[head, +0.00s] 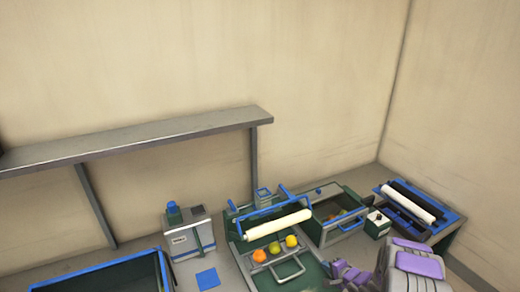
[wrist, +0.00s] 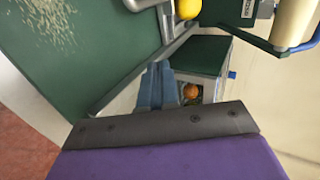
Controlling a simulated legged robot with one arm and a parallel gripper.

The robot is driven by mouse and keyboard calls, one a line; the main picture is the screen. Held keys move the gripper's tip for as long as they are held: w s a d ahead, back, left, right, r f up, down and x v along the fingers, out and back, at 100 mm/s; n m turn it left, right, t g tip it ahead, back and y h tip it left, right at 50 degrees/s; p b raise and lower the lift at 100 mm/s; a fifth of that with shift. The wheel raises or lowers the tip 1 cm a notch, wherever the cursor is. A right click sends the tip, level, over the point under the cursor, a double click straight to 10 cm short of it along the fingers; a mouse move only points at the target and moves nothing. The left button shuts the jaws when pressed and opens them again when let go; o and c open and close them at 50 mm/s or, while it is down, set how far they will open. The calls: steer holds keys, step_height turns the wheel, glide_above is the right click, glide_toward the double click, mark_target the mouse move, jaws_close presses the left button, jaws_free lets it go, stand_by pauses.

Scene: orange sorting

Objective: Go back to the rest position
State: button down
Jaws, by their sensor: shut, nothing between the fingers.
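My gripper (head: 338,268) is at the lower right of the head view, at the right side of the green sorting board (head: 268,279). In the wrist view my gripper (wrist: 159,68) has its blue-grey fingers together with nothing between them. An orange fruit (head: 259,256), a yellow-green one (head: 274,248) and a yellow one (head: 291,241) sit in a row on the board's rack, apart from my gripper. The wrist view also shows a yellow fruit (wrist: 188,8) and an orange fruit (wrist: 190,92) beyond the fingers.
A white roller (head: 278,224) spans behind the fruits. A green bin (head: 340,213) and a small box (head: 377,224) stand to the right, with another roller unit (head: 412,203) at far right. A grey machine (head: 189,236) and a dark bin (head: 120,276) stand left.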

steer(key=shift+w+d+r, duration=0.2)
steer(key=shift+r, duration=0.2)
steer(key=s+r+n+g+h+b, duration=0.3)
steer(key=s+r+h, duration=0.15)
steer(key=r, duration=0.35)
steer(key=s+r+n+g+h+b, duration=0.25)
steer(key=s+r, duration=0.25)
steer(key=r, duration=0.4)
steer(key=s+a+r+n+g+y+b, duration=0.1)
steer(key=s+a+r+n+g, duration=0.1)
steer(key=s+a, duration=0.5)
steer(key=s+a+r+n+g+y+b, duration=0.1)
steer(key=s+a, duration=0.5)
steer(key=s, duration=1.2)
steer(key=s+a+r+n+g+y+b, duration=0.1)
steer(key=s+a+r+n+g+b, duration=0.2)
steer(key=s+a, duration=0.4)
steer(key=s+r+n+g, duration=0.1)
steer(key=s+n, duration=0.1)
steer(key=s, duration=0.4)
steer(key=shift+a, duration=0.3)
